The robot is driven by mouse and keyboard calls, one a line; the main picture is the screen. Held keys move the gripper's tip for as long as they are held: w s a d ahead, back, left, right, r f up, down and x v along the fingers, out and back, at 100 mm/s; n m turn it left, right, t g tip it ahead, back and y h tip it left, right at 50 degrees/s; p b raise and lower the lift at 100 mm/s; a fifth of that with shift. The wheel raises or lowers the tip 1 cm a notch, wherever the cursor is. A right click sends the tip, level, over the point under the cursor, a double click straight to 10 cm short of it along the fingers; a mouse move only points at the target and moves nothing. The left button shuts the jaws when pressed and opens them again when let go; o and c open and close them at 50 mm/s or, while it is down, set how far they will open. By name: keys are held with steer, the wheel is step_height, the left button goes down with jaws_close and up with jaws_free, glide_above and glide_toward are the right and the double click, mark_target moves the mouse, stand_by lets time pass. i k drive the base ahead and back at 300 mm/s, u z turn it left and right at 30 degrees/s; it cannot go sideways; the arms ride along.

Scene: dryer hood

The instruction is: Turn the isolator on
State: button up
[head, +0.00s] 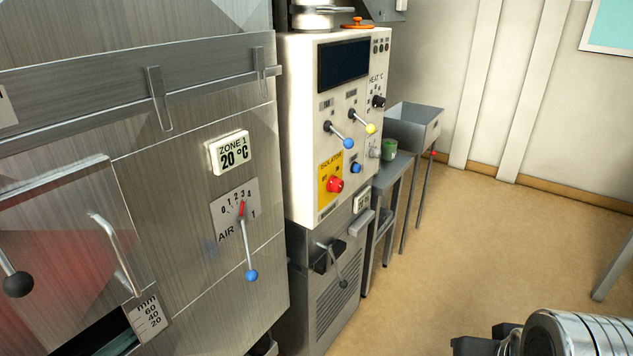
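The isolator is a red rotary knob (335,185) on a yellow plate (324,190) marked ISOLATOR. It sits low on the front of the cream control cabinet (302,120), in the middle of the head view. The plate's position marks and the knob's pointing direction are too small to read. My gripper is not in view. Ribbed metal and dark parts, which look like part of my arm, show at the bottom right corner, well away from the cabinet.
Blue-tipped (348,143) and yellow-tipped (370,128) levers stick out above the knob, and a blue knob (355,168) sits beside it. The steel hood (190,180) with its air lever (251,274) stands left. A side table with a green jar (388,149) stands right. Open floor (480,240) lies right.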

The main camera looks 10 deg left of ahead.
mark_target(335, 185)
steer(key=u, duration=0.4)
steer(key=i, duration=0.55)
steer(key=u, duration=0.85)
steer(key=i, duration=0.6)
steer(key=u, duration=0.35)
